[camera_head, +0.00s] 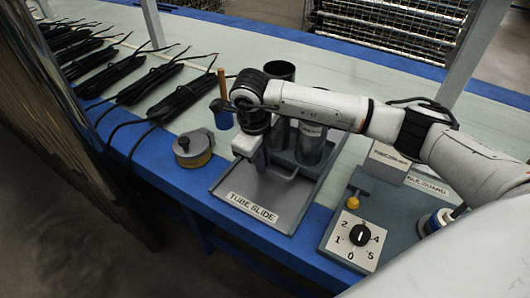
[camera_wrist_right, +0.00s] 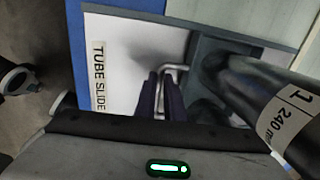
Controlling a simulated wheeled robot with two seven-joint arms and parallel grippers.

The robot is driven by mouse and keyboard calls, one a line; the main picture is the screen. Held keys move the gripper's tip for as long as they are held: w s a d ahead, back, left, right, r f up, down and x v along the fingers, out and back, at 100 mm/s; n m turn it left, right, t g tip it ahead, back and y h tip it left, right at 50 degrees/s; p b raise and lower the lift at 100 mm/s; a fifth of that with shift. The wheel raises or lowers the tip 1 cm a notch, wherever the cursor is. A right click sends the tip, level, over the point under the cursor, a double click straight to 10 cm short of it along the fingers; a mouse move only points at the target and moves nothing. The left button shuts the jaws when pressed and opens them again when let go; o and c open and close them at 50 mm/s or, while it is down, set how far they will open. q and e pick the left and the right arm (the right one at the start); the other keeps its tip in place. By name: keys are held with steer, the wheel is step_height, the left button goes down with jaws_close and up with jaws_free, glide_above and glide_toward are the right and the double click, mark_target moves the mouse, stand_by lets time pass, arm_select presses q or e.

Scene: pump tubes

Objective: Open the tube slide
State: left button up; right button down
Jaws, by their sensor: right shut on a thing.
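The tube slide (camera_head: 290,196) is a grey tray with a "TUBE SLIDE" label on its front edge, at the front of the bench. It also shows in the wrist view (camera_wrist_right: 131,65). A thin metal handle (camera_wrist_right: 181,69) stands on it. My right gripper (camera_head: 262,166) reaches down over the slide and is shut on the handle, its dark fingers around the bar in the wrist view (camera_wrist_right: 168,98). Metal tubes (camera_head: 311,143) stand at the back of the slide, partly behind my arm; one with a "1 240" label shows close by in the wrist view (camera_wrist_right: 285,112). My left gripper is out of view.
A round grey and yellow device (camera_head: 193,148) and a wooden-handled tool (camera_head: 222,108) are to the left. Several black cable bundles (camera_head: 180,97) lie further left.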

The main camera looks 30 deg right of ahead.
steer(key=shift+s+a, duration=0.5)
steer(key=shift+a, duration=0.35)
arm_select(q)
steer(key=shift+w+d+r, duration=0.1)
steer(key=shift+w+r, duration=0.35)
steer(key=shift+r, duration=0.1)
arm_select(e)
steer(key=shift+s+a, duration=0.35)
steer(key=shift+a, duration=0.4)
steer(key=c, duration=1.8)
jaws_free()
steer(key=shift+c, duration=0.2)
arm_select(q)
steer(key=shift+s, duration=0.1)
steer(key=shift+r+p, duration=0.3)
steer(key=shift+p, duration=0.45)
arm_select(e)
step_height(320, 180, up, 10)
steer(key=s+a, duration=0.1)
steer(key=shift+a, duration=0.3)
steer(key=shift+s, duration=0.1)
